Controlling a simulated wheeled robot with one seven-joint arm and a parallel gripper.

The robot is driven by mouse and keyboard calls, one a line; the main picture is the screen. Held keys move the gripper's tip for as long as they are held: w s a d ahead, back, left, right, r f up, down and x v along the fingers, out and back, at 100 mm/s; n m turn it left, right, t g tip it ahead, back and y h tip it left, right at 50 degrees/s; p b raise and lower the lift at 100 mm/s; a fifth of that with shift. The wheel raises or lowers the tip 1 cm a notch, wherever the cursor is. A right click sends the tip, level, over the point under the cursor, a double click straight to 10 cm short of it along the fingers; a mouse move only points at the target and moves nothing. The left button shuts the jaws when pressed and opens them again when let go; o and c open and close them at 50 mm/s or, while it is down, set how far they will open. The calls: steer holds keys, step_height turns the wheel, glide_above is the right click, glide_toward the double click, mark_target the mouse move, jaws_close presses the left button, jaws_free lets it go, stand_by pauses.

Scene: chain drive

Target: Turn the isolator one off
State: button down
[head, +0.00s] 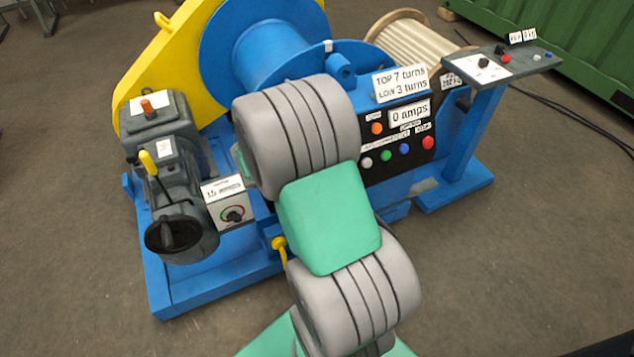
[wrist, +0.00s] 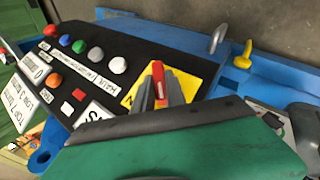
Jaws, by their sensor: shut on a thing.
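The isolator shows in the wrist view as a yellow plate (wrist: 188,82) with a red handle (wrist: 157,70), at the end of the black control panel (wrist: 88,92). My gripper (wrist: 160,95) has its two grey fingers on either side of the red handle and is shut on it. The fingers cover the lower part of the handle, and the plate's lettering is mostly hidden. In the head view my arm hides the isolator and my gripper.
Red, blue, green and white buttons (wrist: 118,65) sit close to the isolator on the panel. A yellow knob (wrist: 243,54) and a grey metal lever (wrist: 218,39) stand on the blue frame nearby. A dial box (head: 234,214) is left of my arm.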

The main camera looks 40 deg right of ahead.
steer(key=shift+n+h, duration=0.3)
steer(key=shift+h, duration=0.2)
steer(key=c, duration=1.4)
jaws_free()
steer(key=shift+o, duration=0.2)
steer(key=v, duration=0.7)
steer(key=shift+a+r+p, duration=0.3)
steer(key=shift+p, duration=0.1)
